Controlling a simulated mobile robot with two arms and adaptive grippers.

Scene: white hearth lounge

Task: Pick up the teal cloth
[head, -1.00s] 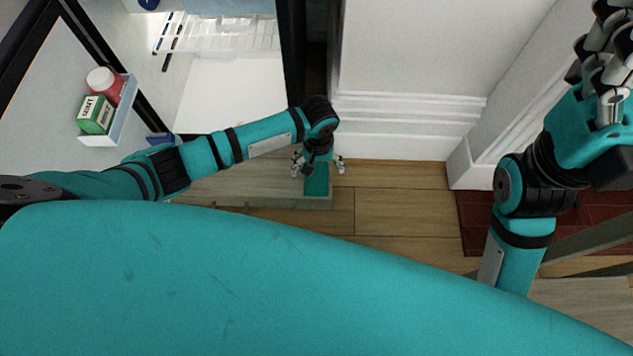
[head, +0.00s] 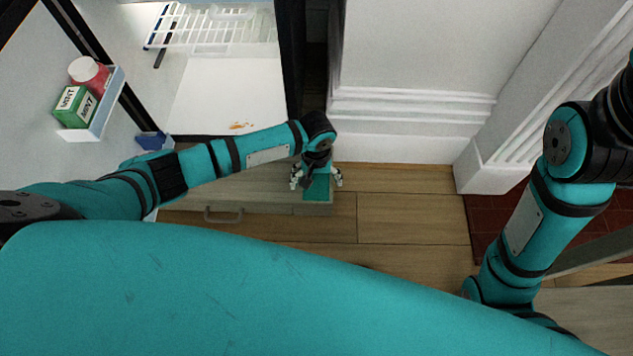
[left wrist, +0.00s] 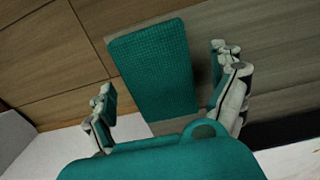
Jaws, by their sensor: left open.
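The teal cloth (left wrist: 155,70) is a flat, textured rectangle lying on a grey wooden surface (left wrist: 222,22), close to its edge above the floor. In the head view the cloth (head: 317,188) shows at the right end of that surface, partly hidden by my left wrist. My left gripper (head: 316,179) is above the cloth, pointing down. In the left wrist view its open fingers (left wrist: 166,78) stand on either side of the cloth, with nothing between them held. My right arm is at the right of the head view; its gripper is outside the frame.
The wooden unit has a handle (head: 223,214) on its front. A white panelled wall (head: 415,125) stands just beyond. At left are a white counter (head: 230,95) with a brown stain, a white rack (head: 210,25), and a shelf with a green mint box (head: 75,106) and a red jar (head: 89,73).

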